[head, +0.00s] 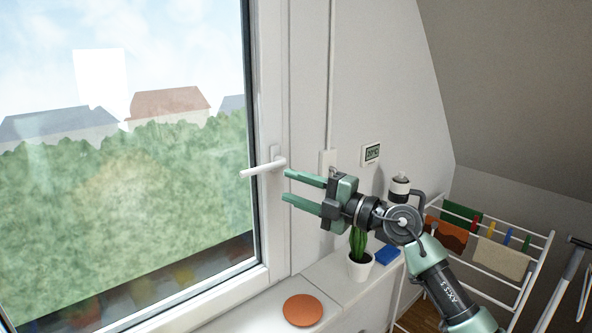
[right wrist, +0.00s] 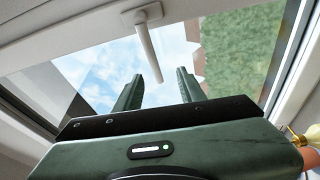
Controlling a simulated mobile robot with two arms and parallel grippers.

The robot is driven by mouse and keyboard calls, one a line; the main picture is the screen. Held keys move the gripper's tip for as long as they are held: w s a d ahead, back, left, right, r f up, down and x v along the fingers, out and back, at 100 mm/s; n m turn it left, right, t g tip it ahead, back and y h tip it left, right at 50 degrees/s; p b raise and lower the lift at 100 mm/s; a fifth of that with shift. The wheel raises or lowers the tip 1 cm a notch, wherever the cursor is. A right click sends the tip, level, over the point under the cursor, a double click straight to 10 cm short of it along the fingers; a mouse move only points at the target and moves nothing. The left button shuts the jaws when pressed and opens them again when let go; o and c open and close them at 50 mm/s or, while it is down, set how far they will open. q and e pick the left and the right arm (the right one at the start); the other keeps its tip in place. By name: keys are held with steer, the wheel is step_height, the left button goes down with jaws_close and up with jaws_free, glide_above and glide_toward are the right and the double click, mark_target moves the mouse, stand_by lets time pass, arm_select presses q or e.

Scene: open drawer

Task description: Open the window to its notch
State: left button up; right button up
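The window (head: 130,190) fills the left of the head view, with a white frame around its glass. Its white handle (head: 262,168) sits on the right side of the frame, its lever lying nearly level and pointing left. My right gripper (head: 287,186) is open and empty, its two green fingers pointing left, just right of and slightly below the handle's base. In the right wrist view the handle (right wrist: 148,45) shows beyond the spread fingers (right wrist: 158,74), apart from them. The notch cannot be made out. My left gripper is out of view.
A sill (head: 345,287) below the window holds an orange disc (head: 302,310), a potted cactus (head: 359,264) and a blue block (head: 388,255). A small display (head: 371,153) hangs on the wall. A drying rack (head: 490,245) with cloths stands at the right.

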mark_target(261, 171)
steer(key=shift+n+g+h, duration=0.3)
steer(key=shift+n, duration=0.1)
steer(key=shift+w+a+r+b, duration=0.15)
steer(key=shift+w+a+r, duration=0.2)
steer(key=shift+w+a, duration=0.35)
steer(key=shift+w+a+r+b, duration=0.15)
steer(key=shift+w+a+r, duration=0.15)
steer(key=shift+w+a, duration=0.45)
steer(key=shift+w+a+r+b, duration=0.15)
steer(key=shift+w+a+r, duration=0.25)
steer(key=shift+a, duration=0.6)
steer(key=shift+p+x, duration=0.3)
steer(key=shift+x, duration=1.8)
steer(key=shift+f, duration=0.15)
jaws_close()
